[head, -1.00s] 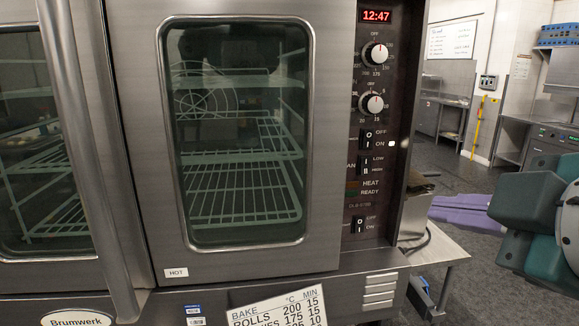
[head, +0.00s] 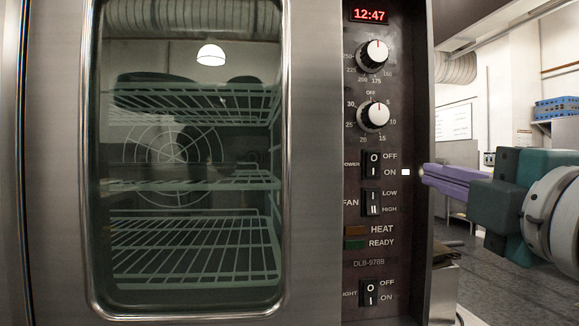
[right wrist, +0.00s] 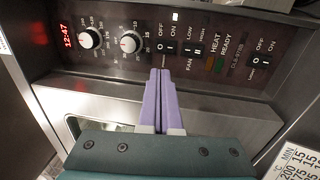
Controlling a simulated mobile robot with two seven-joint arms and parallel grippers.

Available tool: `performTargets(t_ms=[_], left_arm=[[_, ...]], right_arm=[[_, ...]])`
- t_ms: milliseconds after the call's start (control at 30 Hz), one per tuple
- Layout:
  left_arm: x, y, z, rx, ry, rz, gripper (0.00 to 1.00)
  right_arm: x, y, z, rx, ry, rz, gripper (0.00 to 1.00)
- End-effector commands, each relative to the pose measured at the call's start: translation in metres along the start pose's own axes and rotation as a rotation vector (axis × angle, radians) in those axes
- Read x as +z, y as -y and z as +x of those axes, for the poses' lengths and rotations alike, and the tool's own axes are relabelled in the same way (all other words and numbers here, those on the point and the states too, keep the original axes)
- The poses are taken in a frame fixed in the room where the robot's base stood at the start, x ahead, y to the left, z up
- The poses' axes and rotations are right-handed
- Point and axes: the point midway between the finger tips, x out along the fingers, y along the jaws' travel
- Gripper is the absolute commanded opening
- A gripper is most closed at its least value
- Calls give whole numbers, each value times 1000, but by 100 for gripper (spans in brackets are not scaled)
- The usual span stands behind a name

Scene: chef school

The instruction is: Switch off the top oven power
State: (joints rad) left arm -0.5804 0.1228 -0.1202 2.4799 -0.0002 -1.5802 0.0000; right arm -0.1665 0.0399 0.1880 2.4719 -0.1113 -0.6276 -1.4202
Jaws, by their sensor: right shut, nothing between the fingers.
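The oven's power switch (head: 373,165) is a black rocker marked O and I, with OFF and ON labels, below the two white-centred knobs on the dark panel. A small white light (head: 406,172) glows beside ON. The switch also shows in the right wrist view (right wrist: 165,48). My right gripper (head: 424,171) has purple fingers shut together and empty. In the head view, it points left at the panel's right edge, level with the switch and apart from it. In the right wrist view, its fingertips (right wrist: 160,72) lie just below the switch. My left gripper is not in view.
The fan switch (head: 371,203) is just below the power switch, and the light switch (head: 371,293) is lower. Two knobs (head: 374,116) stick out above. The glass oven door (head: 187,170) is closed at left. Open room lies right of the panel.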

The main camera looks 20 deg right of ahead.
Motion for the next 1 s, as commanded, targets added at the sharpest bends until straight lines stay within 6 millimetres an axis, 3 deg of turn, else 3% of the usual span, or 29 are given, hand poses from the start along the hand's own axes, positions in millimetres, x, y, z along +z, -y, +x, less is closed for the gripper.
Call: performTargets(t_ms=[267, 700, 1000], left_arm=[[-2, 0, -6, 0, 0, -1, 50], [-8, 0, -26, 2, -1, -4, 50], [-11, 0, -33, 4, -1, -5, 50]], right_arm=[[0, -2, 18, 1, 0, 2, 0], [0, -2, 107, -2, 0, 5, 0], [0, 0, 137, -2, 0, 2, 0]])
